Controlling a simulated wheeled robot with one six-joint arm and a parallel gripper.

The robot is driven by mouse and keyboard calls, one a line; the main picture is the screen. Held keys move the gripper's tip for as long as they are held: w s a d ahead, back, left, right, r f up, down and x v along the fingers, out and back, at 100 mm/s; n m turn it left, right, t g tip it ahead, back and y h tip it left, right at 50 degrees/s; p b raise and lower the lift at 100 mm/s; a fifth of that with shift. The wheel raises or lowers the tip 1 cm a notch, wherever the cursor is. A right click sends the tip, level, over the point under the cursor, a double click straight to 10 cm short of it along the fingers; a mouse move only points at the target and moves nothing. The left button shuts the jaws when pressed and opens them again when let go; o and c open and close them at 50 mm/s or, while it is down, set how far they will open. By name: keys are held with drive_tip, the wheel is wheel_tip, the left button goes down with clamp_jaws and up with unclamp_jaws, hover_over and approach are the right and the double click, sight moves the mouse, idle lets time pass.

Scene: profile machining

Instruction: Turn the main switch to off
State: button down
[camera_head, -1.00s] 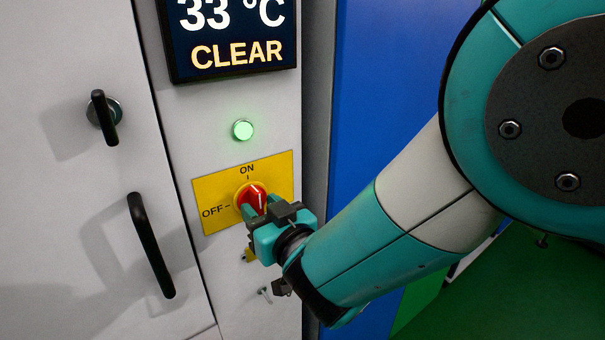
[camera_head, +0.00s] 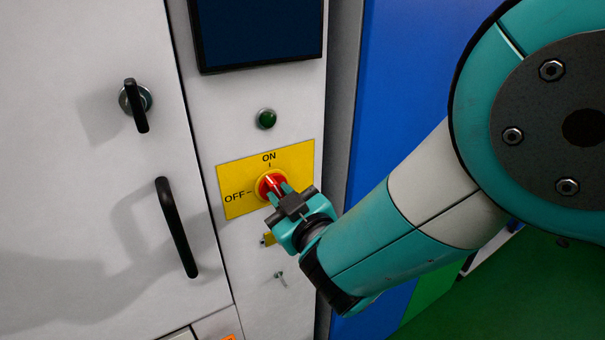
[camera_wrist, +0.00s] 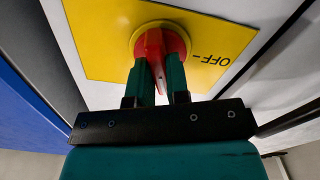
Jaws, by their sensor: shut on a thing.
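The main switch is a red rotary knob (camera_head: 267,184) in a yellow ring on a yellow plate (camera_head: 237,202) marked ON at the top and OFF at the left. In the head view my gripper (camera_head: 277,191) reaches the knob from the lower right and hides part of it. In the wrist view the two teal fingers (camera_wrist: 161,82) are shut on the red handle (camera_wrist: 154,52), one on each side. The handle's white line slants toward the upper left, between the ON and OFF marks.
A dark, blank display (camera_head: 262,35) and an unlit green lamp (camera_head: 266,119) are above the switch. A cabinet door with a black latch (camera_head: 136,105) and a black bar handle (camera_head: 177,228) is at left. A small key (camera_head: 280,277) sticks out below the plate.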

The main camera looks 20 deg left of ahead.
drive_tip(key=shift+r+n+p, duration=0.1)
drive_tip(key=shift+n+p, duration=0.3)
drive_tip(key=shift+n, duration=0.5)
drive_tip(key=n, duration=0.3)
drive_tip(key=shift+p, duration=0.4)
drive_tip(key=shift+n+p, duration=0.55)
drive_tip(key=shift+n, duration=0.35)
drive_tip(key=shift+n+p, duration=0.35)
drive_tip(key=shift+n, duration=1.05)
